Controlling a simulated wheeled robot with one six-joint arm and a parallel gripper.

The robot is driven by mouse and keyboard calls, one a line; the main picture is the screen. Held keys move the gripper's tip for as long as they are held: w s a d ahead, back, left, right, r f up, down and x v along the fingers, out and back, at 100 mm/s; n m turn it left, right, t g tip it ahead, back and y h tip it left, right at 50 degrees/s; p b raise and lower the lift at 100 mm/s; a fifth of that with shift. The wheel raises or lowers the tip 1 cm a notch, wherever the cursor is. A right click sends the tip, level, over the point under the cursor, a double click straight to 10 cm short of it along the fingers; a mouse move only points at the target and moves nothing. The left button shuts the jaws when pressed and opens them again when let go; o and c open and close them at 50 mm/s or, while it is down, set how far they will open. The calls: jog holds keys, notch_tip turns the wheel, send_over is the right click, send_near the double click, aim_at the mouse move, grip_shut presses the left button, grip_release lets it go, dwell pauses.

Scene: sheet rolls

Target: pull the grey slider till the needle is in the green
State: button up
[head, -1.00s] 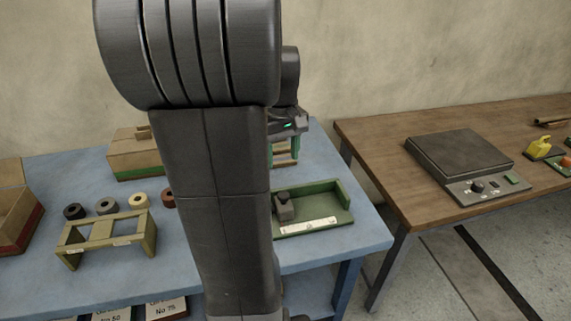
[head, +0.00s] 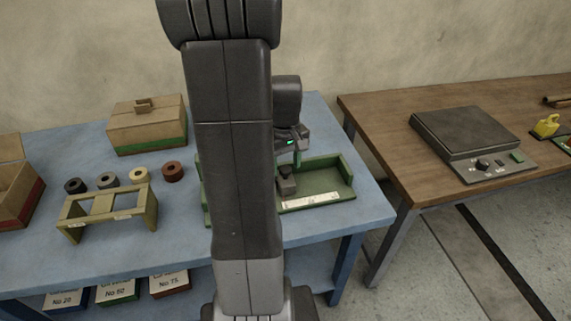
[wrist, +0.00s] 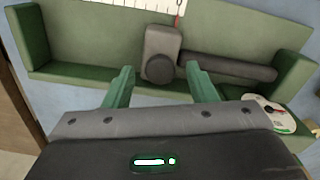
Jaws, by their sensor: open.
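The grey slider (head: 286,184) sits on a green fixture (head: 345,169) on the blue table. In the wrist view the slider (wrist: 162,46) has a dark round knob and a dark rod runs from it to the right. My gripper (wrist: 163,82) is open, its two green fingers spread on either side of the knob, a little short of it; contact cannot be told. In the head view my gripper (head: 297,158) is just above and behind the slider. A white round dial (wrist: 267,113) with red and green marks is partly covered by my gripper; its needle cannot be read.
A white scale strip (head: 311,198) lies along the fixture's front. To the left stand a yellowish stand (head: 103,203), several rolls and a lidded box (head: 147,124). A wooden table (head: 377,132) with a dark scale (head: 464,132) is at right. My arm hides part of the fixture.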

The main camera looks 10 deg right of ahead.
jog(key=shift+f, duration=0.2)
grip_shut()
jog(key=shift+w+d, duration=0.1)
jog(key=shift+d, duration=2.05)
grip_release()
jog(key=shift+r, duration=0.1)
notch_tip(320, 180, up, 14)
jog(key=p, duration=0.1)
